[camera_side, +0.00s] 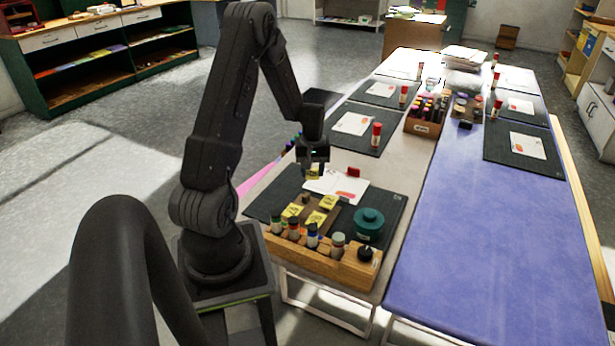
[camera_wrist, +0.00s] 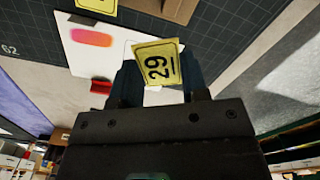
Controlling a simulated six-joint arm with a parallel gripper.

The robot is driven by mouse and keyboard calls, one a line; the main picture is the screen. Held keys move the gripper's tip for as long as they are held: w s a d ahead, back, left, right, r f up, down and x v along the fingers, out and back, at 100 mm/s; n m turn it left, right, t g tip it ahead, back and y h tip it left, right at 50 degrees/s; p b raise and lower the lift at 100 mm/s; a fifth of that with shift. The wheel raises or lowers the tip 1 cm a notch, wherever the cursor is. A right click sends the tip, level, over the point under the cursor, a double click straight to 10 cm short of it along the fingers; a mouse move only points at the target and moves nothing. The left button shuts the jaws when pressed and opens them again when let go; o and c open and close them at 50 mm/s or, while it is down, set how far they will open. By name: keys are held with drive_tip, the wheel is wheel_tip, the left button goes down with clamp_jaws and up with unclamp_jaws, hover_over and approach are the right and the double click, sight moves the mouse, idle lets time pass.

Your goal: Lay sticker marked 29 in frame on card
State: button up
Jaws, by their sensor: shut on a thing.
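My gripper (camera_side: 313,166) is shut on the yellow sticker marked 29 (camera_wrist: 158,64), which shows between the fingers in the wrist view; the sticker also shows under the gripper in the side view (camera_side: 313,172). It is held above the white card (camera_side: 326,184). The card (camera_wrist: 83,60) lies on a dark mat and carries a pink-orange printed patch (camera_wrist: 92,37). Part of the card is hidden behind the sticker and gripper, and I cannot make out the frame on it.
A wooden board (camera_side: 308,214) with several yellow stickers lies nearer, beside a green round container (camera_side: 369,223). A wooden rack (camera_side: 325,262) of bottles stands at the front. A small red object (camera_side: 354,173) is at the card's far edge.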

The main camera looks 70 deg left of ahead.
sight(323, 181)
drive_tip(key=w+a+n, duration=0.1)
drive_tip(key=n, duration=0.2)
drive_tip(key=w+a+n, duration=0.1)
drive_tip(key=w+n, duration=0.1)
drive_tip(key=n, duration=0.1)
drive_tip(key=w+a+n, duration=0.1)
drive_tip(key=a+n, duration=0.1)
drive_tip(key=n, duration=0.1)
drive_tip(key=shift+w+f, duration=0.2)
drive_tip(key=shift+f, duration=0.15)
drive_tip(key=n, duration=0.1)
drive_tip(key=w+a+n, duration=0.1)
drive_tip(key=shift+n, duration=0.4)
drive_tip(key=shift+w+f, duration=0.1)
drive_tip(key=shift+f, duration=0.3)
drive_tip(key=shift+a+f, duration=0.1)
drive_tip(key=shift+f, duration=1.95)
drive_tip(key=shift+f, duration=0.55)
drive_tip(key=shift+f, duration=0.3)
drive_tip(key=o, duration=0.8)
